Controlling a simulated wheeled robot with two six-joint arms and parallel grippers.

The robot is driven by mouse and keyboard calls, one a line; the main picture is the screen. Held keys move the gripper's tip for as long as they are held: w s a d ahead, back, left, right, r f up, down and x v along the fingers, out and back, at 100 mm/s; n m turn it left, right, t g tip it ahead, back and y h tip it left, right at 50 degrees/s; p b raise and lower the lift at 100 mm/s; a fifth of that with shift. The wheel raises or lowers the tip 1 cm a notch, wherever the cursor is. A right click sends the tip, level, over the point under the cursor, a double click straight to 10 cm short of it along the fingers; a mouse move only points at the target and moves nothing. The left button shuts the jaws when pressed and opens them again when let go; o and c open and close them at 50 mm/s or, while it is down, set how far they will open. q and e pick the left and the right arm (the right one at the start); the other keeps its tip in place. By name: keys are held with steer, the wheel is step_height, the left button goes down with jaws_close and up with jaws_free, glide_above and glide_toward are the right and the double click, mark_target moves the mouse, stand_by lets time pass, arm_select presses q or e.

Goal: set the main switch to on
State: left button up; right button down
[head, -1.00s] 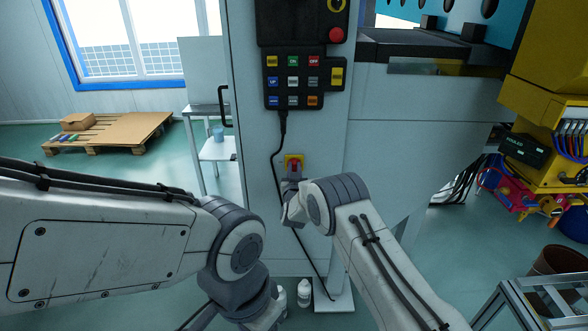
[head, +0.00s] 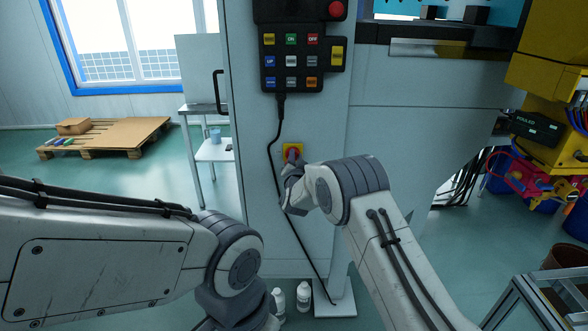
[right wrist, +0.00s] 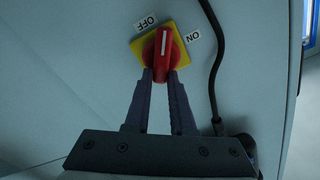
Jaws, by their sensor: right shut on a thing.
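The main switch is a red knob (right wrist: 163,50) on a yellow plate (right wrist: 178,62), with OFF and ON labels, upside down in the right wrist view. The knob's white mark points between the labels, nearer to OFF. My right gripper (right wrist: 167,76) is shut on the knob's handle, with a finger on each side. In the head view, the yellow plate (head: 299,148) sits on the pale cabinet front, and my right gripper (head: 292,160) covers part of the knob. My left arm reaches in from the left, but its gripper is out of frame.
A black cable (head: 271,150) hangs from a button box (head: 291,62) and passes just left of the switch. A door handle (head: 219,92) stands out at the cabinet's left. White bottles (head: 303,296) stand on the floor below.

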steer(key=shift+d+f+m+b, duration=0.15)
steer(key=shift+f+m+b, duration=0.15)
steer(key=shift+m+b, duration=2.1)
steer(key=shift+d+f+m+b, duration=0.2)
steer(key=shift+m+b, duration=1.25)
steer(key=shift+b, duration=1.75)
steer(key=shift+d+f+m+b, duration=0.1)
steer(key=shift+f+m+b, duration=0.25)
steer(key=shift+m+b, duration=2.05)
steer(key=shift+n+b, duration=0.4)
steer(key=shift+n, duration=0.05)
steer(key=c, duration=0.8)
jaws_free()
steer(key=shift+o, duration=0.2)
steer(key=s, duration=1)
steer(key=shift+s+b, duration=0.25)
steer(key=shift+b, duration=0.2)
